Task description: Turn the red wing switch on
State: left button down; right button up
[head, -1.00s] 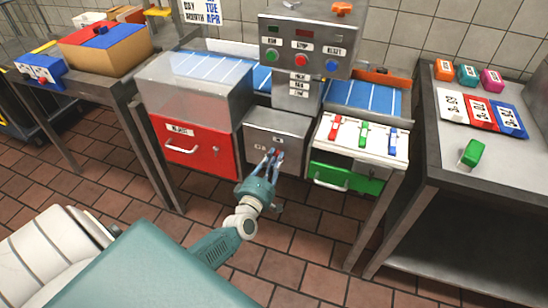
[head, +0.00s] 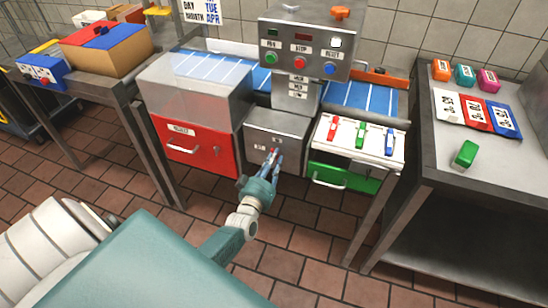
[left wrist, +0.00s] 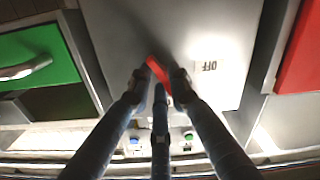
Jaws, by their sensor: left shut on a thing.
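The red wing switch (left wrist: 157,68) is on the front face of a grey metal box (head: 278,128). In the left wrist view it is a narrow red bar, tilted, with an upside-down OFF label (left wrist: 208,66) to its right. My left gripper (left wrist: 159,80) has its fingers around the switch and is shut on it. In the head view the left gripper (head: 273,156) reaches the box front, and its fingers hide most of the switch. My right gripper is not in view.
A red drawer (head: 195,150) is left of the box. A green drawer (head: 345,177) under a panel with red, green and blue levers is right of it. A control panel (head: 305,45) with buttons stands above. A side table (head: 440,160) holds a green block (head: 466,153).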

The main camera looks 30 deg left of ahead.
pick_arm(q)
jog(key=m, duration=0.4)
jog(key=shift+d+m, duration=0.1)
jog(key=shift+m, duration=0.3)
jog(key=shift+p, duration=0.3)
jog(key=c, duration=1.7)
grip_release()
jog(key=shift+d, duration=0.1)
jog(key=shift+f, duration=0.1)
jog(key=v, duration=1.2)
